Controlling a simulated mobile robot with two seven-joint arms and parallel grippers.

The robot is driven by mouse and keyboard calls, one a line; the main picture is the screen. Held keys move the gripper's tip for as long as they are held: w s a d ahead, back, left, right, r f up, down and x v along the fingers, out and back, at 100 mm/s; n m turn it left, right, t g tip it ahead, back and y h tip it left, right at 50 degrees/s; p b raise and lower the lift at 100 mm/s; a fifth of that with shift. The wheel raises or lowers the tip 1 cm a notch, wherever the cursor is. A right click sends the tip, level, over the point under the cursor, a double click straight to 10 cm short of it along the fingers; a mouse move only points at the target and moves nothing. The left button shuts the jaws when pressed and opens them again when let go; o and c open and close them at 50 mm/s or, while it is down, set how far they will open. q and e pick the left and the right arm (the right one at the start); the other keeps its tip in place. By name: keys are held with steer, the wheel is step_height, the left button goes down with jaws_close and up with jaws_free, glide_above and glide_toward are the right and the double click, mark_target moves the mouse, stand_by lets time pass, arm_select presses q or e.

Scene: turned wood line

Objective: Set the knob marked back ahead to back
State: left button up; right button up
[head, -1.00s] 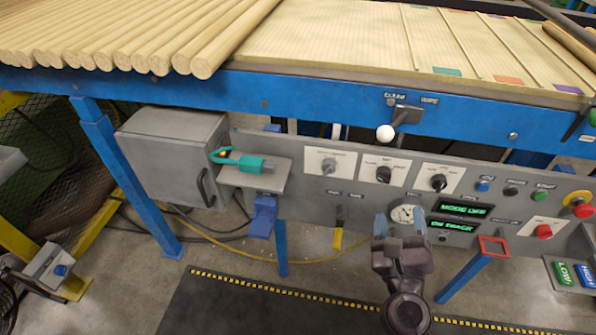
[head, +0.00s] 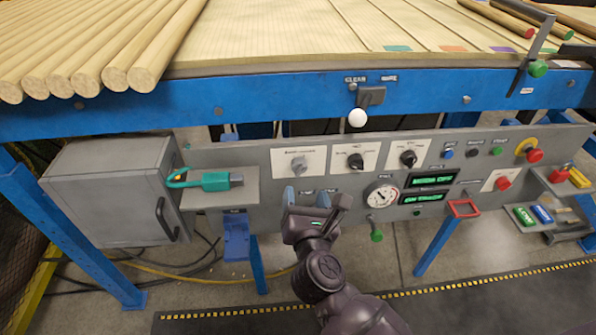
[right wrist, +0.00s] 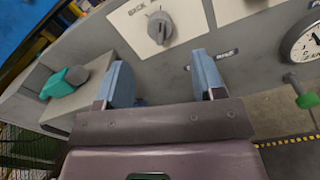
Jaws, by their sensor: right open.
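The grey knob (right wrist: 158,27) sits on a white plate (right wrist: 185,12) near the top of the right wrist view, with "BACK" readable at the plate's left. In the head view the same knob (head: 299,165) is the leftmost of three on the grey panel. Which way it points is unclear. My right gripper (head: 312,197) is open and empty just below that plate; its blue-grey fingers also show in the right wrist view (right wrist: 162,78), apart from the knob. My left gripper is in neither current view.
Black knobs (head: 355,161) and a gauge (head: 381,194) are to the right. A teal-handled tool (head: 210,181) lies on a ledge at the left. A white ball lever (head: 357,118) hangs above, on the blue rail (head: 240,98).

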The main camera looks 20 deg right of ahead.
mark_target(301, 172)
steer(key=x, duration=0.6)
steer(key=shift+w+f, duration=0.15)
steer(key=shift+w, duration=0.05)
steer(key=shift+b+x, duration=0.3)
steer(key=shift+x, duration=0.55)
